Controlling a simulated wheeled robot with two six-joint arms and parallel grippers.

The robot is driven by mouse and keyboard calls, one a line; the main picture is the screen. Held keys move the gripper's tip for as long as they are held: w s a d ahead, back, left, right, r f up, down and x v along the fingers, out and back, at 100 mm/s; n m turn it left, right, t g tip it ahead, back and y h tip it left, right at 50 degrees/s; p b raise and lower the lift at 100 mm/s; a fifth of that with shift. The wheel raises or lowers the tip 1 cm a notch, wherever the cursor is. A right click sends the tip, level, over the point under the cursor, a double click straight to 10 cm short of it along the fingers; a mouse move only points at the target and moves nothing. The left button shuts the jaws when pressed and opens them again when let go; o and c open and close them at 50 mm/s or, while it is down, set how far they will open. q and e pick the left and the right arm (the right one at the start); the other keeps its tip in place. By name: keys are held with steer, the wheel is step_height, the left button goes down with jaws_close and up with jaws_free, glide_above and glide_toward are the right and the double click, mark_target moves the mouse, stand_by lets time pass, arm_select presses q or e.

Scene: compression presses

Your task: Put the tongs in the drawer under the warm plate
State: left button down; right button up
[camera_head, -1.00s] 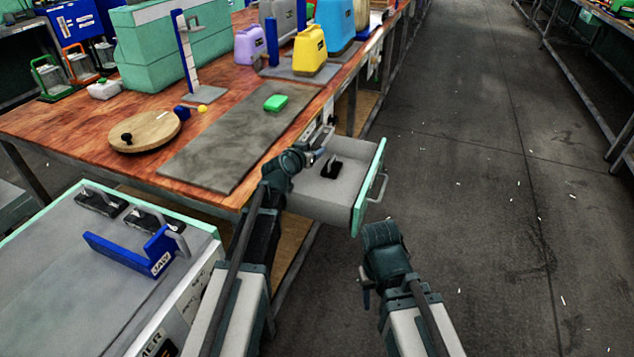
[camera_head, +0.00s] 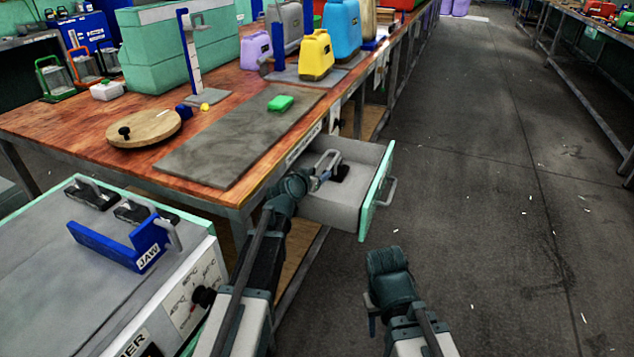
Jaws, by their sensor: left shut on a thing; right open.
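My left gripper (camera_head: 318,182) is shut on the tongs, whose grey U-shaped loop (camera_head: 328,160) shows just past the fingers. A black part (camera_head: 340,173) lies beside the loop, inside the outline of the open drawer (camera_head: 377,192). The gripper hides part of the tongs, and I cannot tell if they touch the drawer floor. The drawer is pulled out from under the wooden table, with a green-edged front and a grey handle. My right gripper (camera_head: 371,322) is open and empty, pointing down over the floor.
A grey plate (camera_head: 225,140) with a green block (camera_head: 280,103) lies on the table. A warmer (camera_head: 60,285) with a dial, a blue jaw piece (camera_head: 125,248) and black blocks stands front left. A round board (camera_head: 145,130) is behind.

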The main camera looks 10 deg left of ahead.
arm_select(q)
steer(key=shift+f, duration=0.25)
arm_select(e)
steer(key=shift+f, duration=0.3)
arm_select(q)
steer(key=shift+f+b, duration=0.5)
steer(key=shift+f, duration=0.1)
arm_select(e)
steer(key=shift+f, duration=0.55)
steer(key=shift+f, duration=0.1)
arm_select(q)
steer(key=shift+c, duration=0.4)
jaws_free()
steer(key=shift+r, duration=0.1)
